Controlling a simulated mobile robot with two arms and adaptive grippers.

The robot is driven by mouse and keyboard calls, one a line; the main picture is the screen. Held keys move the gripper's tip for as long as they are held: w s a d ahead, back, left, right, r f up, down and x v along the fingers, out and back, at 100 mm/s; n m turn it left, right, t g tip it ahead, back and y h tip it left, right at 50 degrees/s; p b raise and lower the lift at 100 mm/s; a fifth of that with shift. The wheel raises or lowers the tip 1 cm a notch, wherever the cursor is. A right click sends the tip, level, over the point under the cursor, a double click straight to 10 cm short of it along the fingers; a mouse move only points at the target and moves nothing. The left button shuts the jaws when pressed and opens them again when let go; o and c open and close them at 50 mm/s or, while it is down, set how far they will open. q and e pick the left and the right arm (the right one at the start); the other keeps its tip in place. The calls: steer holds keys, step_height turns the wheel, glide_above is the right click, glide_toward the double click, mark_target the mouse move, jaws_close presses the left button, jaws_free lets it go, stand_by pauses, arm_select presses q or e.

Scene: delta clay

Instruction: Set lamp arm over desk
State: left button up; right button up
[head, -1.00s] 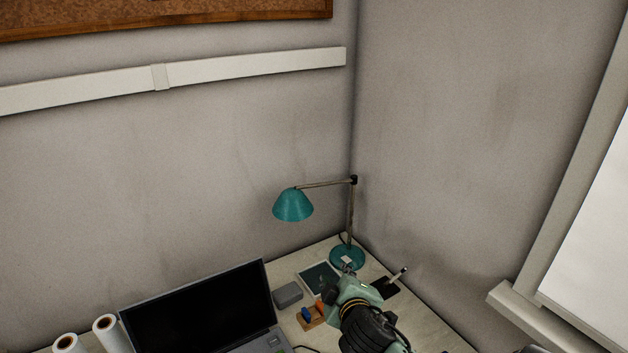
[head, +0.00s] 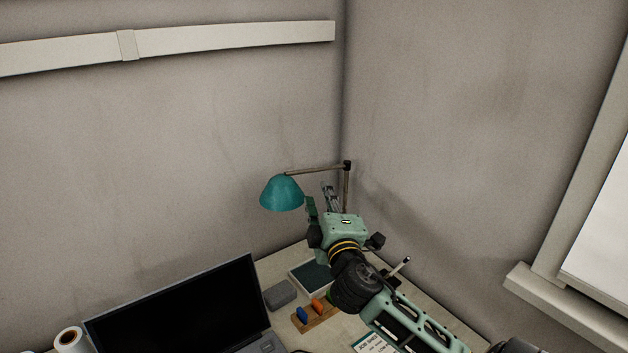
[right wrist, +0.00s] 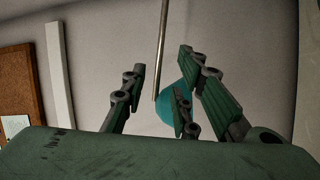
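The teal desk lamp has a cone shade (head: 282,193) facing down on the left end of its thin lamp arm (head: 315,170). That arm runs nearly level from a joint (head: 347,166) atop the upright post in the corner. The lamp's base is hidden behind my right gripper (head: 319,194). The gripper is raised above the desk (head: 275,268), just right of the shade and below the lamp arm. In the right wrist view its fingers (right wrist: 162,70) are spread, with the rod (right wrist: 161,45) seen between them and the shade (right wrist: 172,108) partly behind the right fingers. No contact is clear. My left gripper is out of view.
An open laptop (head: 180,310) stands at the front left, beside a paper roll (head: 70,340). A grey box (head: 280,294), a framed picture (head: 312,277) and a wooden holder (head: 318,318) with blue and orange items lie near my right arm. Walls close the corner behind the lamp.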

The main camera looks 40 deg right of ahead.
mark_target(314, 170)
arm_select(q)
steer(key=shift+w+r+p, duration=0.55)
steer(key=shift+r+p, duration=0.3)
steer(key=shift+p, duration=0.05)
arm_select(e)
steer(key=shift+x, duration=5.95)
jaws_close()
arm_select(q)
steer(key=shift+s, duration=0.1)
